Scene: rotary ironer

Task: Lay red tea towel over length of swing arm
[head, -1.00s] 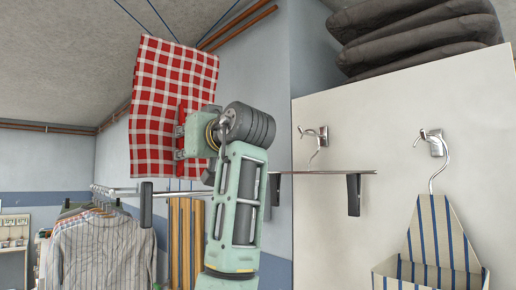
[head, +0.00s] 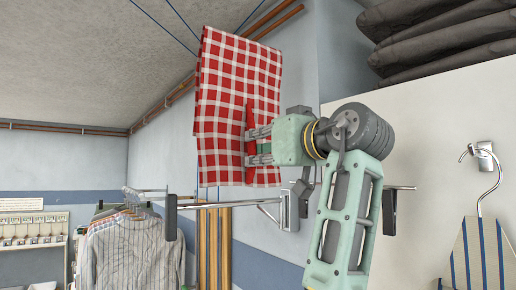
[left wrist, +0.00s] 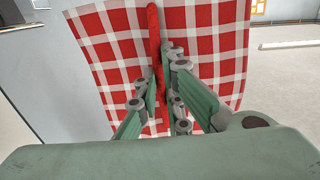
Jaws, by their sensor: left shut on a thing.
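The red and white checked tea towel (head: 225,85) hangs from my left gripper (head: 252,146) in the head view. The gripper is shut on a pinched fold of it; the fold also shows as a red ridge between the fingers in the left wrist view (left wrist: 156,45). The metal swing arm (head: 235,204) runs level from a wall bracket to a dark end piece at its left. In the picture the towel's lower edge is just above this bar, with a small gap. I cannot tell their depth apart. My right gripper is not in view.
Striped shirts (head: 132,250) hang on a rail at the left. Wooden boards (head: 213,245) stand below the bar. A white panel (head: 440,130) with a hook and striped apron (head: 485,250) is at the right, dark folded cloths (head: 440,40) above it. Blue lines (head: 184,25) cross overhead.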

